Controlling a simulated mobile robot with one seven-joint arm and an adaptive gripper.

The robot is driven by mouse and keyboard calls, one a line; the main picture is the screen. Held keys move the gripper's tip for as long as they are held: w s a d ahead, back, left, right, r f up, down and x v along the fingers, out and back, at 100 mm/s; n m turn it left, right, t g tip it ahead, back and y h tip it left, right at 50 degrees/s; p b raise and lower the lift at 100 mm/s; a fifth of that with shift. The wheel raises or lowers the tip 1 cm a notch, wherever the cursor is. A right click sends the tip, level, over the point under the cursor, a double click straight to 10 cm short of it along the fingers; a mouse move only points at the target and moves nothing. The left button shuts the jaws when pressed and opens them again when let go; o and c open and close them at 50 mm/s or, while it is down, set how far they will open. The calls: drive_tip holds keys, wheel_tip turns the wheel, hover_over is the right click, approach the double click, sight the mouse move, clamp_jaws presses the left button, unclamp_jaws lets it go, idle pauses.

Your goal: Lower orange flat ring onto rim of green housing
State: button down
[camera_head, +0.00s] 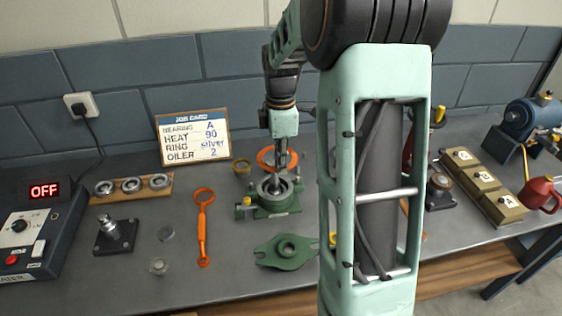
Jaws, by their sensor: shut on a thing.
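The orange flat ring (264,158) shows behind the fingers of my gripper (281,168). It appears above and behind the opening of the green housing (282,207). My gripper points down over the housing and is shut on the ring; the fingers cover part of the ring, and the exact grip is hard to see. The housing stands on the bench with a grey metal round part (293,187) in its opening. The ring appears apart from the housing rim, but the size of the gap cannot be told from this view.
A green flanged cover (288,252) lies in front of the housing. An orange tool (202,228) lies to the left, with a tray of bearings (131,186) further left. A job card (193,137) leans at the back. My arm hides the bench right of the housing.

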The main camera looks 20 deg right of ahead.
sight(278, 198)
drive_tip(key=shift+a, duration=0.35)
drive_tip(key=shift+a+f, duration=0.1)
drive_tip(key=shift+f+b, duration=1.4)
drive_tip(key=shift+f, duration=0.25)
drive_tip(key=shift+f+b, duration=2.1)
drive_tip(key=shift+f, duration=1.2)
drive_tip(key=shift+f, duration=0.2)
drive_tip(key=c, duration=2)
unclamp_jaws()
drive_tip(key=shift+o, duration=0.3)
drive_tip(key=shift+w+r, duration=0.1)
drive_tip(key=shift+r, duration=0.1)
